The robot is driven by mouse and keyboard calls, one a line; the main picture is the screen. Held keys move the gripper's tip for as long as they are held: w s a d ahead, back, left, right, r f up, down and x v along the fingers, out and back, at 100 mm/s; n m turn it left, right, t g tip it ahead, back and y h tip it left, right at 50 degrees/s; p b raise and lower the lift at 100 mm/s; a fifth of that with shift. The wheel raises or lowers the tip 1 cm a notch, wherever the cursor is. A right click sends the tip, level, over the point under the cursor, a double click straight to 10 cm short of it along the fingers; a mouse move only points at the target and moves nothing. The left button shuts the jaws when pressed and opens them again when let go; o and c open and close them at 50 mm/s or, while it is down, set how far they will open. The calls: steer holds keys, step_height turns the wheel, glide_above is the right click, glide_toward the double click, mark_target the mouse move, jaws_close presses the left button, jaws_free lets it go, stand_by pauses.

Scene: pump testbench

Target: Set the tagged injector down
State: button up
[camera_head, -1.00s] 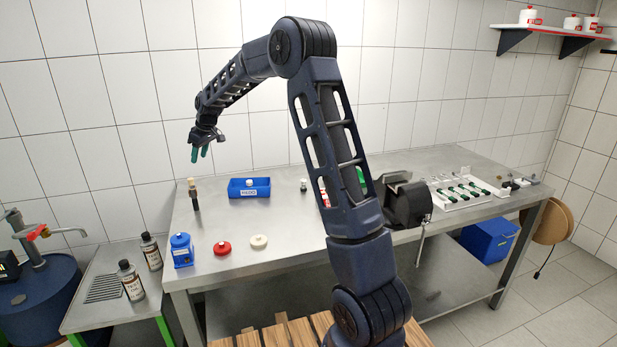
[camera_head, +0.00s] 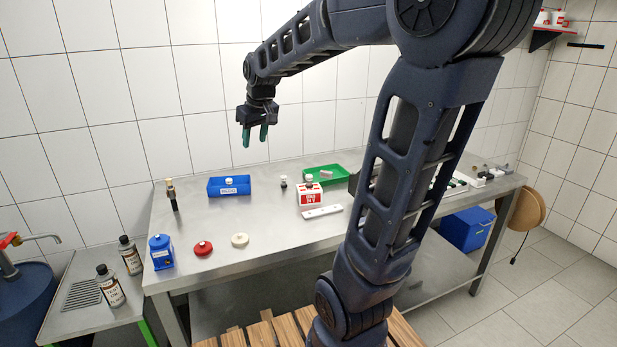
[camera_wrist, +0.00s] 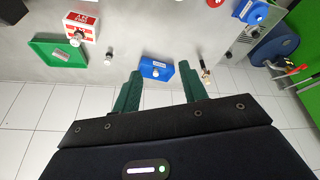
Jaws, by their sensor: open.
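A slim upright piece with a dark body and a brass-coloured top, which looks like an injector (camera_head: 172,193), stands at the table's back left. It also shows in the wrist view (camera_wrist: 205,74), beyond the right fingertip. I cannot make out a tag on it. My gripper (camera_head: 255,142) is open and empty, raised well above the table's back edge, in the picture above and right of the blue bin. In the wrist view, both green fingers of my gripper (camera_wrist: 161,80) are spread, with nothing between them.
On the steel table (camera_head: 270,245) are a blue labelled bin (camera_head: 229,190), a blue container (camera_head: 160,254), a red round piece (camera_head: 203,249), a cream round piece (camera_head: 240,240), a red-white box (camera_head: 310,197) and a green tray (camera_head: 325,174). The front middle is clear.

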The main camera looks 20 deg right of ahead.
steer(key=s+d+f+m, duration=0.2)
steer(key=s+d, duration=0.2)
steer(key=s, duration=0.6)
steer(key=s+d+f+m+h, duration=0.1)
steer(key=s+d+f+m, duration=0.1)
steer(key=s, duration=0.7)
steer(key=d+f, duration=0.1)
steer(key=d, duration=0.1)
steer(key=shift+s+d+f+t, duration=0.3)
steer(key=shift+s, duration=0.05)
